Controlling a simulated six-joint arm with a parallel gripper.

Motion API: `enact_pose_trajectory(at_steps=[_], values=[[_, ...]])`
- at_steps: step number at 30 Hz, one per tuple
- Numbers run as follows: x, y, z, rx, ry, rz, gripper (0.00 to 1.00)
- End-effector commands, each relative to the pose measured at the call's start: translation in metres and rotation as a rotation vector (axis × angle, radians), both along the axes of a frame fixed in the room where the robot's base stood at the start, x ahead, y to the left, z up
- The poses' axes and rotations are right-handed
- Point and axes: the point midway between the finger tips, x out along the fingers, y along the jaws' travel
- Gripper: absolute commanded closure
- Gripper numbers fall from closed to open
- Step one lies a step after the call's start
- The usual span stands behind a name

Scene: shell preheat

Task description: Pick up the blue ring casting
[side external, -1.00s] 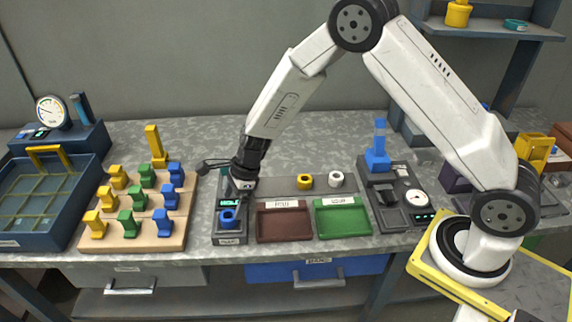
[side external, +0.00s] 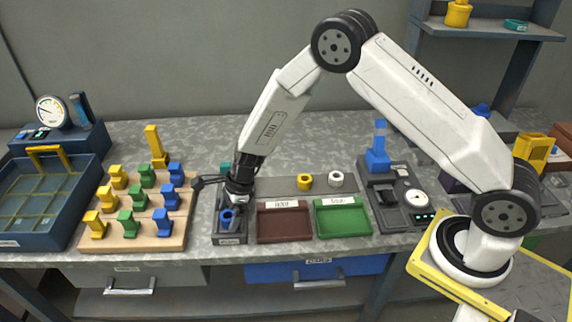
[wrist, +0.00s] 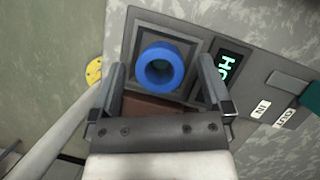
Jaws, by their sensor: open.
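The blue ring casting (side external: 227,217) sits in the square recess of a grey station (side external: 230,238) left of the brown tray. In the wrist view the blue ring (wrist: 161,66) shows its open top, with a brown surface in front of it. My gripper (side external: 231,207) is low over the station, pointing down. Its two fingers in the wrist view (wrist: 169,90) are spread wide on either side of the ring, with gaps to it. It is open and holds nothing. The side view does not show clearly how far the fingertips reach down beside the ring.
A lit display (wrist: 226,68) stands beside the recess. A brown tray (side external: 284,236) and a green tray (side external: 343,233) lie to the right, with a yellow ring (side external: 305,182) and a white ring (side external: 336,180) behind. A wooden board (side external: 128,240) with several coloured castings stands left.

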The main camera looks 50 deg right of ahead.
Motion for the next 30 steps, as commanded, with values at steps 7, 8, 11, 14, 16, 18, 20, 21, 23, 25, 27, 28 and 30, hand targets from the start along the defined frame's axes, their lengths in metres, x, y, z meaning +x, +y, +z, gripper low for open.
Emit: enact_pose_trajectory(at_steps=[7, 8, 11, 14, 16, 18, 20, 21, 23, 25, 27, 28, 30], values=[[0.000, 0.000, 0.000, 0.000, 0.000, 0.000, 0.67], [0.000, 0.000, 0.000, 0.000, 0.000, 0.000, 0.76], [0.000, 0.000, 0.000, 0.000, 0.000, 0.000, 1.00], [0.000, 0.000, 0.000, 0.000, 0.000, 0.000, 1.00], [0.000, 0.000, 0.000, 0.000, 0.000, 0.000, 1.00], [0.000, 0.000, 0.001, 0.000, -0.001, 0.000, 1.00], [0.000, 0.000, 0.001, 0.000, -0.001, 0.000, 1.00], [0.000, 0.000, 0.002, 0.001, 0.000, 0.000, 1.00], [0.000, 0.000, 0.004, 0.001, 0.000, 0.000, 1.00], [0.001, 0.000, 0.008, 0.001, -0.002, 0.000, 1.00], [0.001, 0.000, 0.013, 0.001, -0.002, 0.001, 1.00], [0.001, 0.000, 0.015, 0.001, -0.002, 0.001, 1.00], [0.001, 0.000, 0.023, 0.002, -0.003, 0.000, 1.00]])
